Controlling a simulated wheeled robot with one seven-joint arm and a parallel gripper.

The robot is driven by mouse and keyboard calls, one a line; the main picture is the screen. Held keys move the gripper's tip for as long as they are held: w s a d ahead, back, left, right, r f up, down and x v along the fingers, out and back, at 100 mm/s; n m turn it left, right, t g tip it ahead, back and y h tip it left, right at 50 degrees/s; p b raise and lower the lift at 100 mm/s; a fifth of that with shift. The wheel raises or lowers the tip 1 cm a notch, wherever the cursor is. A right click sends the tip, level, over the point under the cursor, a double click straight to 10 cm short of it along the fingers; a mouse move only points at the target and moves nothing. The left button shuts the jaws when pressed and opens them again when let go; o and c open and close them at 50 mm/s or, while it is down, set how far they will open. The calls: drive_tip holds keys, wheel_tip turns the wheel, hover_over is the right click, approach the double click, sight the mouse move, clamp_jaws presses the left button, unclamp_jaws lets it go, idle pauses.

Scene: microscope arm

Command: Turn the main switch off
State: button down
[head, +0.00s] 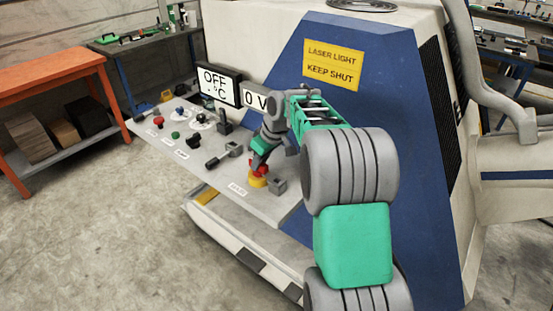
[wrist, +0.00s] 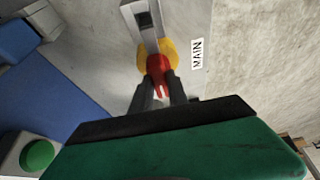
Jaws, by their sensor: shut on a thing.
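The main switch (head: 258,183) is a red handle on a round yellow base, near the right end of the grey control panel (head: 210,178). In the wrist view its red handle (wrist: 158,65) shows in front of the yellow disc, beside a label (wrist: 197,53) reading MAIN. My gripper (wrist: 160,88) is shut on the red handle, with one dark finger on each side. In the head view my gripper (head: 261,160) reaches down onto the switch from above. The fingers hide part of the handle.
A grey block (head: 279,186) stands right beside the switch. A black lever (head: 224,155) and several coloured knobs lie farther left on the panel. Displays behind read "OFF °C" (head: 218,85) and "0 V" (head: 257,101). The blue machine wall (head: 400,200) rises behind my arm.

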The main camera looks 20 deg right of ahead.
sight(267, 175)
drive_tip(key=shift+f, duration=0.1)
idle(0.4)
drive_tip(key=c, duration=1.3)
unclamp_jaws()
drive_tip(key=v, duration=0.8)
